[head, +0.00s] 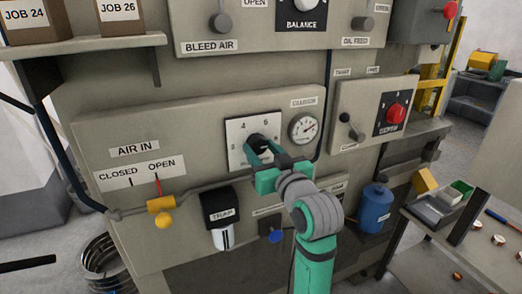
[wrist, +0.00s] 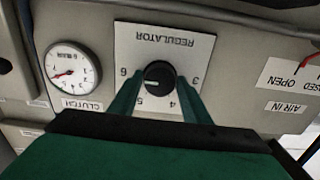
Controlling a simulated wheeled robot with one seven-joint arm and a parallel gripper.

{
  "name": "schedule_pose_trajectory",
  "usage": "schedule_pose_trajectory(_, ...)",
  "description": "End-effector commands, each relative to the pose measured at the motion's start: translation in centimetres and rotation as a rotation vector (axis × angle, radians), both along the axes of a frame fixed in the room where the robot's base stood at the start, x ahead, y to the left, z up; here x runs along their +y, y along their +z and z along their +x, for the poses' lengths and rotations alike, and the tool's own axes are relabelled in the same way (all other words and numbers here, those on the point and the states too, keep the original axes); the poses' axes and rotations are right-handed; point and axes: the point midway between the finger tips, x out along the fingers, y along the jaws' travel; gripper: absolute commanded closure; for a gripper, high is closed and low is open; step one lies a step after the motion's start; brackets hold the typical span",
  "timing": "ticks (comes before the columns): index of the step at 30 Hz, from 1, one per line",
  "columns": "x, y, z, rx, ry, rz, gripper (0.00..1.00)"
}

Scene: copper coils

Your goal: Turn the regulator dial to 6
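The regulator dial is a round black knob on a white square plate (head: 238,127) at the middle of the panel. The wrist view shows it upside down, with the knob (wrist: 159,74) and the numerals 3, 4, 5 and 6 around it. The knob's pale mark points left in that view, toward the side of the 6 and 5; I cannot read its exact setting. My gripper (head: 258,148) is at the knob, its green fingers (wrist: 160,84) on either side of it. They appear to close on the knob's sides. My gripper hides part of the plate in the head view.
A round gauge (head: 305,127) is close right of the plate. The red knob (head: 396,112) is on a separate box further right. A yellow valve (head: 160,204), the black-capped trap (head: 221,205) and a blue knob (head: 271,235) are below.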

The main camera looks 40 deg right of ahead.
Motion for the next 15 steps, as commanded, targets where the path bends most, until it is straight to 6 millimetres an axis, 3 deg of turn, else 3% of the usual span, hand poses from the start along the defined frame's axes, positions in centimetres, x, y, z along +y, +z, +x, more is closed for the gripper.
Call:
schedule_pose_trajectory(1, -0.05, -0.01, -0.01, 0.000, -0.001, 0.001, 0.47)
schedule_pose_trajectory(3, -0.04, 0.00, -0.01, 0.000, -0.001, 0.001, 0.38)
schedule_pose_trajectory(15, 0.17, 0.03, -0.84, -0.001, -0.001, 0.000, 0.38)
